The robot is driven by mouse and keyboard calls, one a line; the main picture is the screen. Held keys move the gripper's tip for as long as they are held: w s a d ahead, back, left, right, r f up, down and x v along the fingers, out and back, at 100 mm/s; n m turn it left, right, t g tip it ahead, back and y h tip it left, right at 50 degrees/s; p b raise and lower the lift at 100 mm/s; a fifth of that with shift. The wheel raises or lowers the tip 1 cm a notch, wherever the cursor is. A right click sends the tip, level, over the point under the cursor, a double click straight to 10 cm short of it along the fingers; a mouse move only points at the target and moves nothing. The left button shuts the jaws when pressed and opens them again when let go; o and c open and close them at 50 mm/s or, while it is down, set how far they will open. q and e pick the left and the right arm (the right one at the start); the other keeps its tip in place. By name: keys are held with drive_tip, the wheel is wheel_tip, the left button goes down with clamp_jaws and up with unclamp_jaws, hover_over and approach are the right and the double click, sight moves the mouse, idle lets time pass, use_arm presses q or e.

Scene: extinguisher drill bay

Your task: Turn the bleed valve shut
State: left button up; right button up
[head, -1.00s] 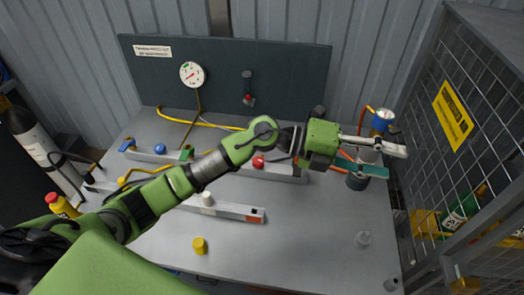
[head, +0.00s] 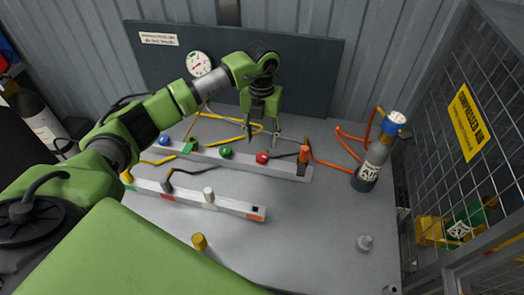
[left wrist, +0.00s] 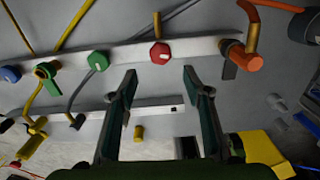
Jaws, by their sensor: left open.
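A grey rail (head: 215,159) on the bench carries several valves. From left to right they are a blue knob (head: 163,140), a green lever (head: 188,147), a green knob (head: 226,153), a red knob (head: 262,157) and an orange-topped fitting (head: 303,156). I cannot read which is labelled the bleed valve. My left gripper (head: 264,134) points down, open and empty, above and behind the red knob. In the left wrist view, the red knob (left wrist: 160,53) lies just beyond the gap between the fingertips (left wrist: 160,76), apart from them. My right gripper is not in view.
A front rail (head: 240,210) carries a white knob (head: 208,195). A yellow cylinder (head: 199,242) stands in front. A mesh cage (head: 465,130) bounds the right; the bench's front right is mostly clear.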

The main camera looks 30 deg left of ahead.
sight(262, 157)
use_arm(q)
wheel_tip(262, 157, down, 8)
drive_tip(key=shift+f+p, duration=0.15)
drive_tip(key=shift+p, duration=0.75)
drive_tip(key=c, duration=1.1)
